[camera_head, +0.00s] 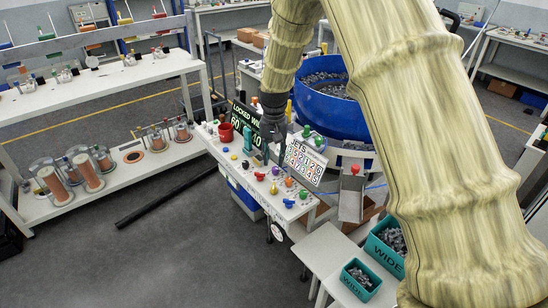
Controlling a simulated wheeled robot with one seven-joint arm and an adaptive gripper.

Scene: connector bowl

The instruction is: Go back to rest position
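My arm, in a pale wrinkled cover, arches over the right half of the head view. Its dark end reaches down to the small white control table (235,160). My gripper (264,152) hangs over the middle of that table, in front of the display panels. Its fingers are small and dark against the clutter. I cannot see whether they are open or shut, or whether they touch anything.
The table carries a red cup (226,132), colored knobs and a number board (304,160). A blue bowl (322,95) of grey parts stands behind. Teal bins (361,279) sit at lower right. A white shelf bench (95,85) stands left.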

